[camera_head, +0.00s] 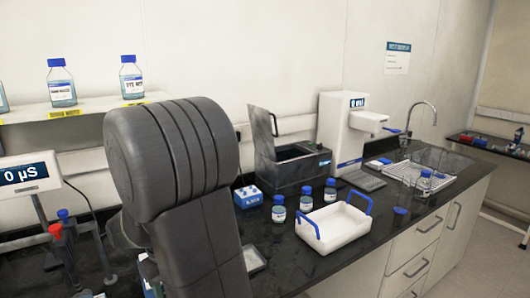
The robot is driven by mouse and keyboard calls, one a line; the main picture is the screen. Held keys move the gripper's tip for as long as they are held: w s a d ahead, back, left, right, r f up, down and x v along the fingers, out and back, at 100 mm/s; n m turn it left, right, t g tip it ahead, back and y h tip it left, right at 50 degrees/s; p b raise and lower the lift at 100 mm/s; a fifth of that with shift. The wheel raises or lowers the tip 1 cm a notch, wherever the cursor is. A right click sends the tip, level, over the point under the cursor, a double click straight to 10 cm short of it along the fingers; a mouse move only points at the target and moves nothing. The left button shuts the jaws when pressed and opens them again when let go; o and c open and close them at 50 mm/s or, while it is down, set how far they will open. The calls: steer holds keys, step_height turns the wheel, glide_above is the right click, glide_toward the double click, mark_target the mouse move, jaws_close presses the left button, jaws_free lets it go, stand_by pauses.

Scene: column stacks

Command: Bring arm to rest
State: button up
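A large dark grey link of my own arm fills the left middle of the head view, in front of the bench. My gripper is not in view, so its state and anything it might hold do not show. The arm link hides part of the bench and wall behind it.
A white tray (341,229) with blue handles stands on the black bench, with several blue-capped bottles beside it. Behind are an open-lidded dark box (293,170) and a white dispenser (341,133). A conductivity display (29,174) stands left. Bottles sit on the shelf (84,106).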

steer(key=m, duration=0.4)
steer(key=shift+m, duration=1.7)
